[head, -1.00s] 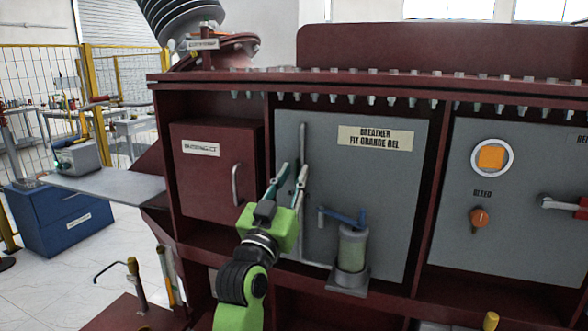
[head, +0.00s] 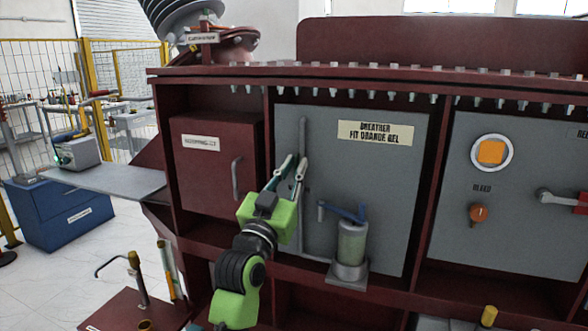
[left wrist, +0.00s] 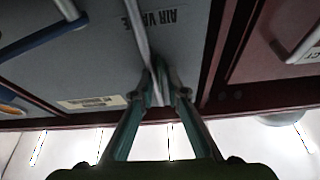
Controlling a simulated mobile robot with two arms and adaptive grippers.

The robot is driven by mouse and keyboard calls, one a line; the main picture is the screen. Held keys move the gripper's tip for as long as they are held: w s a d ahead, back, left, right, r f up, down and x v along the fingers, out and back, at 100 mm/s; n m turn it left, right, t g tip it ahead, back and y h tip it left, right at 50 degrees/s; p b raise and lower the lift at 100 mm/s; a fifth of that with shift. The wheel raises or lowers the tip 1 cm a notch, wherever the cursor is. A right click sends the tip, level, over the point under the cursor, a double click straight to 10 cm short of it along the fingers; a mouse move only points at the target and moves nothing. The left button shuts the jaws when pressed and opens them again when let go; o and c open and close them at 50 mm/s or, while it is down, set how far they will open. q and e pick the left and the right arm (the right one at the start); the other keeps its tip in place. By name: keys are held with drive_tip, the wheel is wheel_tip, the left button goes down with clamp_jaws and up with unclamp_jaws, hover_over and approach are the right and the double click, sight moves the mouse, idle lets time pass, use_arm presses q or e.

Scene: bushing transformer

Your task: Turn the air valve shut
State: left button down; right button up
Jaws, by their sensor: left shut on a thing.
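The air valve shows as a long thin grey upright bar (head: 302,135) on the grey panel. The fingers hide part of the bar. My right gripper is in neither view.
A breather canister (head: 351,243) with a blue pipe stands close to the right of the gripper. A red-brown cabinet (head: 208,175) with a handle is on the left. A bleed knob (head: 478,214) and an orange indicator (head: 491,152) are further right.

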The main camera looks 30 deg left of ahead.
use_arm(q)
drive_tip(key=m+h, duration=0.3)
drive_tip(key=m, duration=0.3)
drive_tip(key=m+h+p, duration=0.1)
drive_tip(key=m, duration=0.2)
drive_tip(key=m+g+h+p, duration=0.1)
drive_tip(key=m+h, duration=0.1)
drive_tip(key=m, duration=0.1)
drive_tip(key=shift+r, duration=0.15)
drive_tip(key=m+g+h+p, duration=0.1)
drive_tip(key=m+p, duration=0.2)
drive_tip(key=m, duration=0.1)
drive_tip(key=m+g+p, duration=0.1)
drive_tip(key=m+p, duration=0.1)
drive_tip(key=m, duration=0.1)
drive_tip(key=shift+m+g+h+p, duration=0.3)
drive_tip(key=shift+p, duration=0.05)
drive_tip(key=shift+m+g+p, duration=0.3)
drive_tip(key=shift+m+p, duration=0.4)
drive_tip(key=shift+m, duration=0.1)
drive_tip(key=c, duration=2.3)
unclamp_jaws()
drive_tip(key=shift+s, duration=0.15)
